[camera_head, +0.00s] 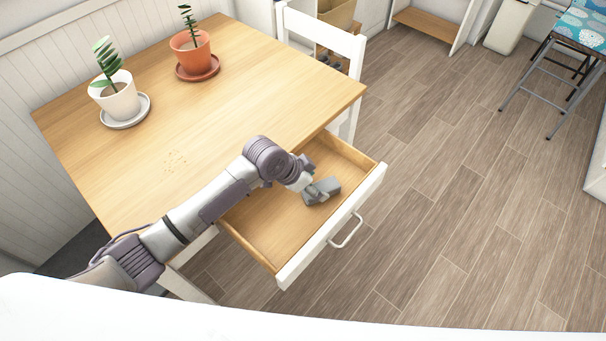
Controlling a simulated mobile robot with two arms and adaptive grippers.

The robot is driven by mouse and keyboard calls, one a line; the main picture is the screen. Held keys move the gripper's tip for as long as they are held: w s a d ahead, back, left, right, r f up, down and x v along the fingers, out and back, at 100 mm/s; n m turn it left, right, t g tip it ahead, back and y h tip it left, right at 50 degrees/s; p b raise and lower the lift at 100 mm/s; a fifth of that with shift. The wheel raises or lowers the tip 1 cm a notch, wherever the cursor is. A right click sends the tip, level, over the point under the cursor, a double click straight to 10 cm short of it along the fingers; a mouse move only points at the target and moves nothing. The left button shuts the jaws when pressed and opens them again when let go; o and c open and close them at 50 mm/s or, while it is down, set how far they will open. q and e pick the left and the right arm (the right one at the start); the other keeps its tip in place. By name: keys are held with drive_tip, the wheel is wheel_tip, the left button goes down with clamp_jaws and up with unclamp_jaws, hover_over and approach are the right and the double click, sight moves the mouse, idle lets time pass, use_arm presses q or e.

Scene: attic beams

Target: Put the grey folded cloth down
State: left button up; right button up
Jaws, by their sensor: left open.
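The grey folded cloth (327,188) lies in the open wooden drawer (265,232), in its far right part. My left gripper (310,188) is at the cloth's left side, low inside the drawer. It is open; its fingers are small in view and partly blend with the grey cloth, so I cannot tell whether they touch it. My left arm reaches in from the lower left, over the table corner and the drawer. My right gripper is not in view.
The wooden table (180,110) holds a plant in a white pot (118,98) and one in a terracotta pot (190,50). A white chair (320,38) stands behind it. The drawer front has a white handle (348,232).

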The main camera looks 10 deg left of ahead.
use_arm(q)
drive_tip(key=v, duration=0.8)
drive_tip(key=shift+p, duration=0.3)
drive_tip(key=shift+s, duration=0.15)
drive_tip(key=s+a+f+n+y, duration=0.1)
drive_tip(key=s+a+n+y, duration=0.35)
drive_tip(key=s, duration=0.75)
drive_tip(key=s+a+f+n+y, duration=0.15)
drive_tip(key=s+a+n, duration=0.35)
drive_tip(key=s+a, duration=0.55)
wheel_tip(320, 180, down, 24)
drive_tip(key=s+g+p, duration=0.1)
drive_tip(key=s, duration=0.1)
drive_tip(key=s+a+f+g+p, duration=0.1)
drive_tip(key=s+a+f, duration=0.1)
drive_tip(key=s+f, duration=1.4)
drive_tip(key=shift+s+a+f, duration=0.2)
drive_tip(key=shift+s+a, duration=0.2)
drive_tip(key=shift+s, duration=0.25)
